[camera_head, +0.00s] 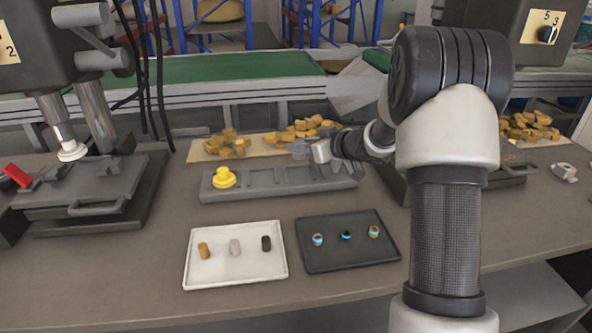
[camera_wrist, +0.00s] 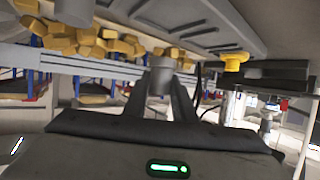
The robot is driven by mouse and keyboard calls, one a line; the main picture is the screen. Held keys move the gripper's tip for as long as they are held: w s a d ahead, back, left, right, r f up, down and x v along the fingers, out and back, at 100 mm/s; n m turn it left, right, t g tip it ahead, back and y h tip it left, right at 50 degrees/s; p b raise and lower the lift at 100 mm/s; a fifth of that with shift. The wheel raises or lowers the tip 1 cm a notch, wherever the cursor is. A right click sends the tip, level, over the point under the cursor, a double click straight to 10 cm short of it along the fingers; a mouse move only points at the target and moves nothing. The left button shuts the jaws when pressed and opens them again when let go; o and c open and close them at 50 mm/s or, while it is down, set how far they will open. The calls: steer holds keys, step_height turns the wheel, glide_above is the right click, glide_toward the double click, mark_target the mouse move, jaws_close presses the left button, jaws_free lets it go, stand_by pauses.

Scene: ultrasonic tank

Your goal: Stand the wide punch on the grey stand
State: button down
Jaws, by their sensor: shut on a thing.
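My gripper (camera_head: 304,149) is above the back right part of the grey stand (camera_head: 232,190), a long low bar with several recesses. In the wrist view the two dark fingers of my gripper (camera_wrist: 172,92) are shut on a grey, round piece (camera_wrist: 161,77), which appears to be the wide punch. Its lower end is hidden, and I cannot tell its exact height over the stand. A yellow punch (camera_head: 225,178) with a round flange stands at the stand's left end; it also shows in the wrist view (camera_wrist: 234,61).
A white tray (camera_head: 210,281) and a dark tray (camera_head: 340,260), each with three small cylinders, lie in front of the stand. Brass-coloured pieces (camera_head: 306,130) lie behind it. A press (camera_head: 88,190) stands at left. Bare table lies between press and white tray.

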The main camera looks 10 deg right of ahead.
step_height(320, 180, down, 6)
steer(key=shift+r+b, duration=0.1)
steer(key=shift+b, duration=0.9)
steer(key=shift+f, duration=0.2)
steer(key=c, duration=1.5)
jaws_free()
steer(key=shift+o, duration=0.2)
